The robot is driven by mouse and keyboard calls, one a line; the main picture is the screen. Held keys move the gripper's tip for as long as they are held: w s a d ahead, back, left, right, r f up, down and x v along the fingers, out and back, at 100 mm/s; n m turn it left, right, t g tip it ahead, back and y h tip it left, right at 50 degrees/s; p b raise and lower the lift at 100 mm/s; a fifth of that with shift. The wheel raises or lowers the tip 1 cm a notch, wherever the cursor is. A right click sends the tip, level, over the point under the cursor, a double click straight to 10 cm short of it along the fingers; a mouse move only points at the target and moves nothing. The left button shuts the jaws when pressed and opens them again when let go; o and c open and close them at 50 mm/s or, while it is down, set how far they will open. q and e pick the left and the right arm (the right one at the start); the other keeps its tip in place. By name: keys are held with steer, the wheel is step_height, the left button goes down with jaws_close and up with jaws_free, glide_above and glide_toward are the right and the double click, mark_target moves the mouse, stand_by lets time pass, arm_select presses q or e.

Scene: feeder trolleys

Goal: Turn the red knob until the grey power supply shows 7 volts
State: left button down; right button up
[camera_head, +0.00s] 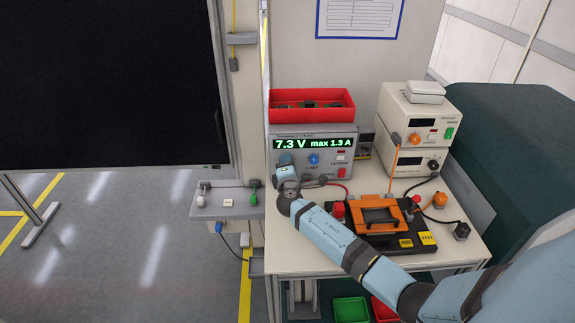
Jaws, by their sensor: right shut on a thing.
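The grey power supply (337,176) stands at the back of the bench. Its green display (313,144) reads 7.3 V and max 1.3 A. My right gripper (286,161) is at the lower left of its front panel, just left of a blue knob (314,159). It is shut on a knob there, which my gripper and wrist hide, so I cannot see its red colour. My left gripper is not in view.
A red bin (311,113) sits on the power supply. Cream instruments (412,125) stand to the right. An orange and black device (376,220) lies on the bench under my right forearm, with cables and a red button (338,209) close by.

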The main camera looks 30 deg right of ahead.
steer(key=shift+f+n, duration=0.1)
steer(key=shift+n, duration=0.5)
steer(key=o, duration=0.9)
steer(key=shift+s+a, duration=0.1)
steer(key=b+v, duration=0.1)
steer(key=v, duration=1.2)
steer(key=shift+s+a, duration=0.1)
steer(key=shift+s, duration=0.25)
